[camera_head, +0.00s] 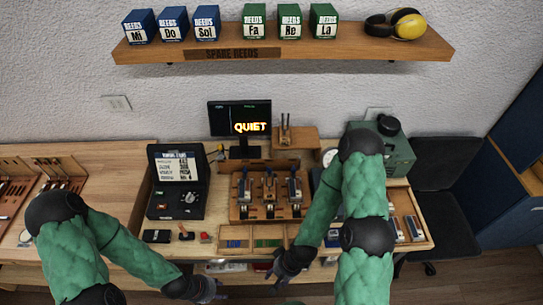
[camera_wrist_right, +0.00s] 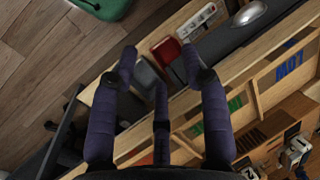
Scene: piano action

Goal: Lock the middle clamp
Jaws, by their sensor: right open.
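The wooden clamp stand (camera_head: 236,214) is at the middle of the bench, with three clamps side by side. The middle clamp (camera_head: 270,188) stands between the left clamp (camera_head: 244,190) and the right clamp (camera_head: 293,190). Its lever is too small to read clearly. My right gripper (camera_head: 283,268) is in front of the stand, near the bench's front edge, apart from the clamps. In the right wrist view its dark fingers (camera_wrist_right: 160,62) are spread and empty. Clamp parts (camera_wrist_right: 295,150) show at that view's lower right. My left gripper (camera_head: 208,291) is low at the front; its fingers are unclear.
A black case (camera_head: 178,210) stands left, and a monitor (camera_head: 240,119) reading QUIET stands behind. A green machine (camera_head: 398,153) is at the right. My right forearm crosses the bench right of the clamps.

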